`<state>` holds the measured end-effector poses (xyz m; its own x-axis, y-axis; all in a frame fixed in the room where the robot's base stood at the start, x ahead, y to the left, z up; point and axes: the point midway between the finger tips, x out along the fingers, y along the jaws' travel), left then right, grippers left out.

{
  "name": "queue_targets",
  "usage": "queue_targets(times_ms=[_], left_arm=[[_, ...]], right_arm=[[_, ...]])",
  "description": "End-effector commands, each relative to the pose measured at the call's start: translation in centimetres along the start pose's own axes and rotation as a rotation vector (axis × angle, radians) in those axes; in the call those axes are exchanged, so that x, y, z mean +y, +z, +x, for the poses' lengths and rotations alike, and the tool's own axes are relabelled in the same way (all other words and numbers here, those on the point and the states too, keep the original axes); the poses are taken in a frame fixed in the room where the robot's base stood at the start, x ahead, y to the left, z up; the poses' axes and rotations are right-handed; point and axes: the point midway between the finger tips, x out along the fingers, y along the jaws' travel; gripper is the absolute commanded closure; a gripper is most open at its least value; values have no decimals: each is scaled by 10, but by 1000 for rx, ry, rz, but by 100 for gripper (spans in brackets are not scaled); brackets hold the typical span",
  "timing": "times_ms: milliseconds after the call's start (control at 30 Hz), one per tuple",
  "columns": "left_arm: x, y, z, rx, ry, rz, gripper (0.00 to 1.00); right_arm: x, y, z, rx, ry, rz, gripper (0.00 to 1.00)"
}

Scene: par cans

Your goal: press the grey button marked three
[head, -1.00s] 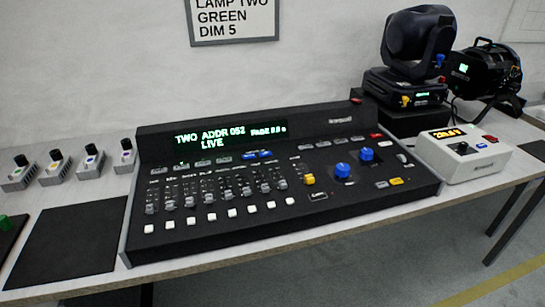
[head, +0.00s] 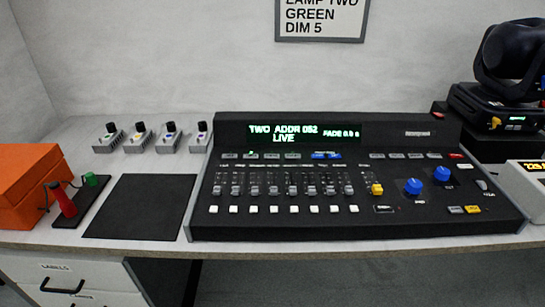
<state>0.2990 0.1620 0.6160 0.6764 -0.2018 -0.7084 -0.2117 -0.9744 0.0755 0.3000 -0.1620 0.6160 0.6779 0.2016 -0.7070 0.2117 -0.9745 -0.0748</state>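The black lighting console (head: 298,225) stands on the table in the middle of the head view. A row of small grey buttons (head: 271,155) lies under its display, left of two blue buttons (head: 326,155). More grey buttons (head: 396,155) lie further right in the same row. Their markings are too small to read, so I cannot tell which one is marked three. The green-lit display (head: 300,133) reads "TWO ADDR 052", "LIVE" and a fade value. Neither of my grippers is in view.
Several small knob boxes (head: 169,141) stand left of the console, behind a black mat (head: 137,208). Further left are a red-handled device (head: 63,199) and an orange box (head: 22,185). A moving-head lamp (head: 512,55) and white box (head: 530,190) stand right. A wall sign (head: 322,17) reads "GREEN DIM 5".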

Motion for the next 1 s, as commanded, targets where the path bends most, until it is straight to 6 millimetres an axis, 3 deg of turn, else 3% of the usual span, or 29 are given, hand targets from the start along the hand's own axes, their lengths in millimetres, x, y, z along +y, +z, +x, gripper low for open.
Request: queue_targets(times_ms=[167, 367, 1000], left_arm=[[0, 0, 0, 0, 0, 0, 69], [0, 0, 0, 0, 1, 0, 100], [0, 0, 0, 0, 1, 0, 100]], right_arm=[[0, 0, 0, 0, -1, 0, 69], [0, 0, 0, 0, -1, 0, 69], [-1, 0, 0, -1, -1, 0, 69]])
